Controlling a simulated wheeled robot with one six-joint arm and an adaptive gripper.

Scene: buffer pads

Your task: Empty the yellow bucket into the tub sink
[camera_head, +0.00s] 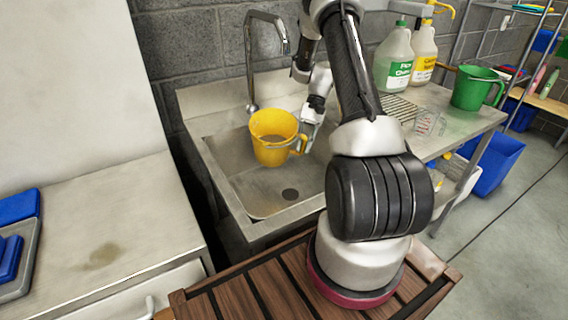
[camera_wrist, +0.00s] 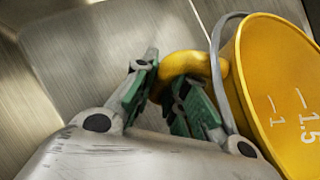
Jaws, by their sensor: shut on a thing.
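The yellow bucket (camera_head: 272,138) is held over the tub sink (camera_head: 237,180), nearly upright with a slight tilt. A grey bail lies along the bucket's rim. The sink's drain (camera_head: 290,194) shows below the bucket.
A faucet (camera_head: 266,55) rises behind the sink, close to the bucket. Right of it, the drainboard holds two jugs (camera_head: 394,57), (camera_head: 423,52), a green pitcher (camera_head: 474,88) and a clear measuring cup (camera_head: 430,123). A stained counter (camera_head: 105,225) stands at left.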

